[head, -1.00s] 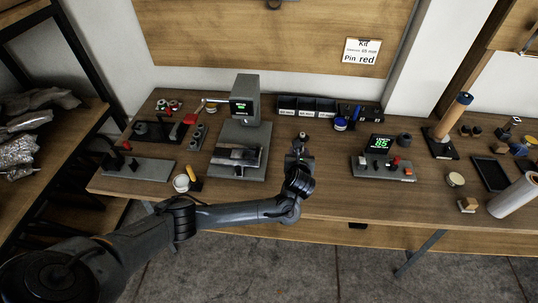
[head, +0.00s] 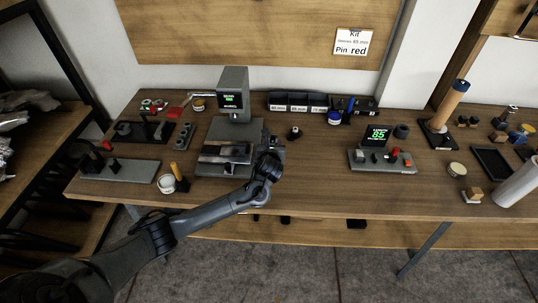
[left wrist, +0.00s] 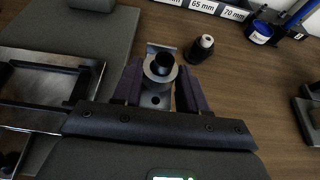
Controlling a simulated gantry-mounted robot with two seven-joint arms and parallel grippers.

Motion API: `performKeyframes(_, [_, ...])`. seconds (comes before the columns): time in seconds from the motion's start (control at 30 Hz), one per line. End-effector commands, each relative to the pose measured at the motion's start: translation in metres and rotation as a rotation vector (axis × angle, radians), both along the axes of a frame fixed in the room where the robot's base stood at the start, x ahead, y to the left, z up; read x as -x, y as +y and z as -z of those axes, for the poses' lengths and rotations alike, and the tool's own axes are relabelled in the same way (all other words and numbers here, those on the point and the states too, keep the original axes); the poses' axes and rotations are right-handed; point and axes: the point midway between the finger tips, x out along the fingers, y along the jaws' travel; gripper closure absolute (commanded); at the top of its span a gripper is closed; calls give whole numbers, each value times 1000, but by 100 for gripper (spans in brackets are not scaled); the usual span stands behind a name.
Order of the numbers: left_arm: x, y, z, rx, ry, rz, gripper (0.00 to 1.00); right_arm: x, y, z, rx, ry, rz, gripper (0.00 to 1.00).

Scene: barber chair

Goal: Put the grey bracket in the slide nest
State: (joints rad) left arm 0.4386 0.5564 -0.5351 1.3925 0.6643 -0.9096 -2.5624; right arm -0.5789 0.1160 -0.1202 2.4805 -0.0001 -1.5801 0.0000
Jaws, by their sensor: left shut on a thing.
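My left gripper (head: 270,146) is just right of the grey press, above the table. In the left wrist view its two dark fingers (left wrist: 158,92) are shut on the grey bracket (left wrist: 148,91), a small metal piece with a hole; a black cylinder with a grey ring sits over its middle. The bracket is hard to make out in the head view. The slide nest (head: 225,153) is a metal fixture on the press base, left of the gripper. It shows at the left of the left wrist view (left wrist: 35,118), apart from the bracket. My right gripper is not in view.
The press (head: 233,95) rises behind the nest. A small dark knob-like part (head: 294,133) stands on the table right of the gripper. Labelled bins (head: 298,103) stand at the back. A fixture with a green display (head: 376,135) is farther right; bare table lies between.

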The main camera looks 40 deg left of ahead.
Motion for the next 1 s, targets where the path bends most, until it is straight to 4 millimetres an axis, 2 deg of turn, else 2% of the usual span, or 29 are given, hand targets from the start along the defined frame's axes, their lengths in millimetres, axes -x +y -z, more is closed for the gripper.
performKeyframes(0.1, [1, 10, 6, -1, -2, 0, 93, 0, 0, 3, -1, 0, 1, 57])
performKeyframes(0.27, [2, 13, 9, 0, -1, 1, 93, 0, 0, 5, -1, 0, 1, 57])
performKeyframes(0.6, [2, 12, 47, 0, 0, 1, 93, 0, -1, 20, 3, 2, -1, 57])
performKeyframes(1.0, [2, 13, 48, -2, -1, 1, 93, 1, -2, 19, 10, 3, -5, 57])
